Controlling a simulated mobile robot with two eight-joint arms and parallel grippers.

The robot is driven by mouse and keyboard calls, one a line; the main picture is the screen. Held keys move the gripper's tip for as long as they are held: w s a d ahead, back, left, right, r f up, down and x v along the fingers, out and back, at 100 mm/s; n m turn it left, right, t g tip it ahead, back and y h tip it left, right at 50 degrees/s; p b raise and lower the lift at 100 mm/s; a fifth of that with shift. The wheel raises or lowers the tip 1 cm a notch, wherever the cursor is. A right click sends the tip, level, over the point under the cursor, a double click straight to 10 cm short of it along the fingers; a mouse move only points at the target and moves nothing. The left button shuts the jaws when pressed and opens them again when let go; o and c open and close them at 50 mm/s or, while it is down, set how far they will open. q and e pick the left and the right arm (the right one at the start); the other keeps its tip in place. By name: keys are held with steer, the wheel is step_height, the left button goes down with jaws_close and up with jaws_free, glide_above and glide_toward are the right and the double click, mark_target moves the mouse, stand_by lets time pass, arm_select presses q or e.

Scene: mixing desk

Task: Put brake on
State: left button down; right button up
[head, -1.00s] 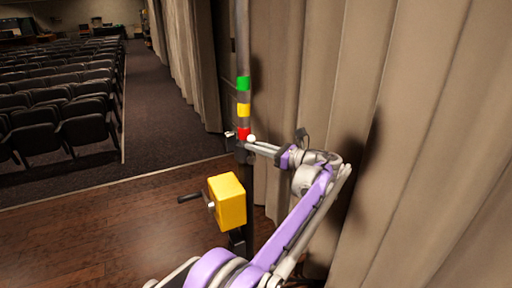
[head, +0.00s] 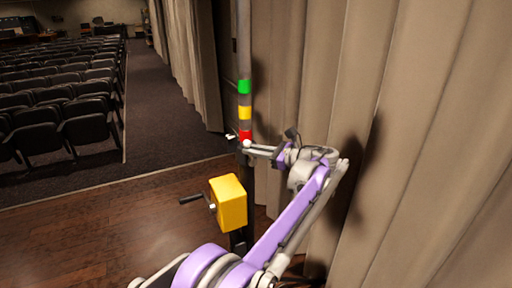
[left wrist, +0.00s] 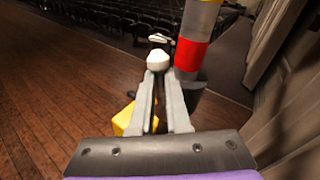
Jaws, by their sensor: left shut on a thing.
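A dark upright pole (head: 243,40) carries a green band, a yellow band and a red band (head: 245,135). A small white knob (head: 247,144) sits at the pole by the lower part of the red band. My left gripper (head: 252,149) reaches it from the right and is shut on it. In the left wrist view, the white knob (left wrist: 158,60) shows at the fingertips, left of the red band (left wrist: 190,54). The part that the knob is fixed to is mostly hidden. My right gripper is in neither view.
A yellow box (head: 230,203) with a dark crank handle (head: 191,199) is mounted low on the pole. Beige curtains (head: 420,150) hang close behind and right of my arm. Rows of dark seats (head: 60,100) are far left. The wooden floor (head: 100,225) at left is clear.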

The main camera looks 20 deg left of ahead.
arm_select(q)
steer(key=c, duration=0.9)
jaws_free()
steer(key=shift+d, duration=0.1)
steer(key=v, duration=1)
steer(key=shift+d+b, duration=0.35)
